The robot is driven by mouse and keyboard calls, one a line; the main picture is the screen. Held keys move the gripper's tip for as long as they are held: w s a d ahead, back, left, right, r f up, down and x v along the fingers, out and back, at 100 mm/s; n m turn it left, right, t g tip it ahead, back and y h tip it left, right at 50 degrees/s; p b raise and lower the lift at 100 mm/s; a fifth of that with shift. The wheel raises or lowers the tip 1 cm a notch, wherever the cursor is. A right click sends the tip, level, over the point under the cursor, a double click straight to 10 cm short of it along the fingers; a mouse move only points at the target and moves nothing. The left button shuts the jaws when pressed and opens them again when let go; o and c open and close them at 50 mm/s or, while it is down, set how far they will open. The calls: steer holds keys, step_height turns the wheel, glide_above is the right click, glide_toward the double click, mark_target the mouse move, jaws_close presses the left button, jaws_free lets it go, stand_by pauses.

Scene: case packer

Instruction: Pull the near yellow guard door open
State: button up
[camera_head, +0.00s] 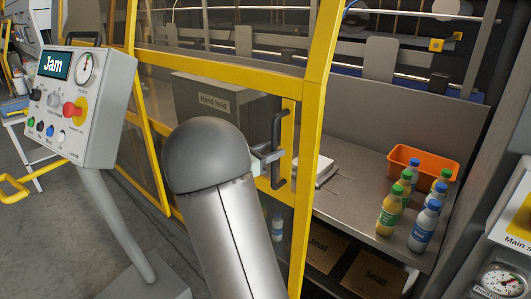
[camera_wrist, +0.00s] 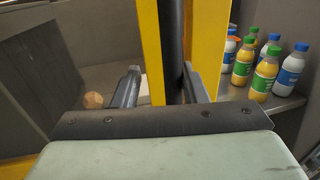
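The near yellow guard door (camera_head: 145,120) has clear panels in a yellow frame, which also shows in the wrist view (camera_wrist: 152,45). I cannot tell whether it is fully closed. Its dark upright bar handle (camera_head: 279,150) is near the frame's right edge; in the wrist view the handle (camera_wrist: 171,40) runs down between my fingers. My gripper (camera_head: 268,160) is at the handle, mostly hidden behind my arm. In the wrist view my gripper (camera_wrist: 163,85) is open, one finger on each side of the handle, with a clear gap on the left and the right finger close to it.
A grey control panel reading "Jam" (camera_head: 85,105) stands on a post at left. Right of the door frame, several bottles (camera_head: 425,225) and an orange bin (camera_head: 408,158) stand on a grey counter (camera_head: 345,210). Behind the door is a grey "Hand feed" box (camera_head: 215,85).

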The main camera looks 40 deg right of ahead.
steer(key=shift+w+a, duration=0.15)
steer(key=shift+a, duration=0.05)
steer(key=w+a+p, duration=0.1)
steer(key=a+p, duration=0.2)
steer(key=a, duration=1.6)
steer(key=shift+w+a+p, duration=0.25)
steer(key=shift+a+p, duration=0.1)
stand_by(0.9)
steer(key=shift+p, duration=0.35)
